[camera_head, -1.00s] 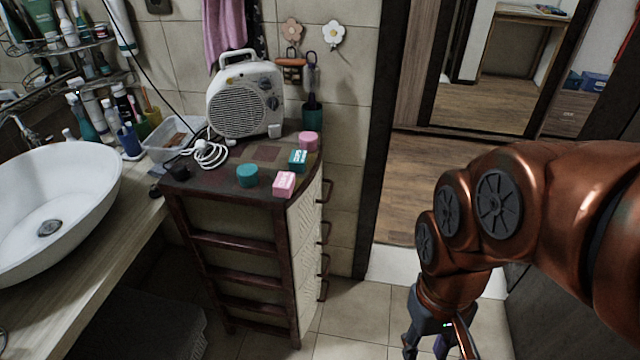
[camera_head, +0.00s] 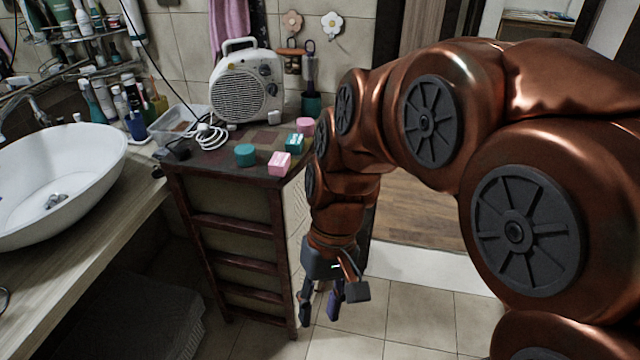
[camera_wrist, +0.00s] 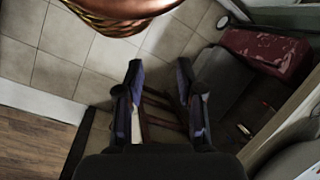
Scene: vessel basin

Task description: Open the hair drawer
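A dark wooden drawer cabinet (camera_head: 235,226) stands beside the basin counter in the head view. Its pale patterned drawer front (camera_head: 296,205) faces right and is now mostly hidden behind my arm; no handle shows clearly there. I cannot tell which drawer is the hair drawer. My gripper (camera_head: 320,308) points down just right of the cabinet's lower front corner, with its fingers apart. In the wrist view my gripper (camera_wrist: 160,88) is open, and dark reddish bars show behind and between its fingers. I see nothing gripped, and I cannot tell whether the fingers touch anything.
The cabinet top holds a white fan heater (camera_head: 247,86), a coiled white cable (camera_head: 210,135), a teal round container (camera_head: 245,155) and small pink and teal boxes. A white basin (camera_head: 60,180) stands on the left counter. The tiled floor (camera_head: 400,315) right of my gripper is clear.

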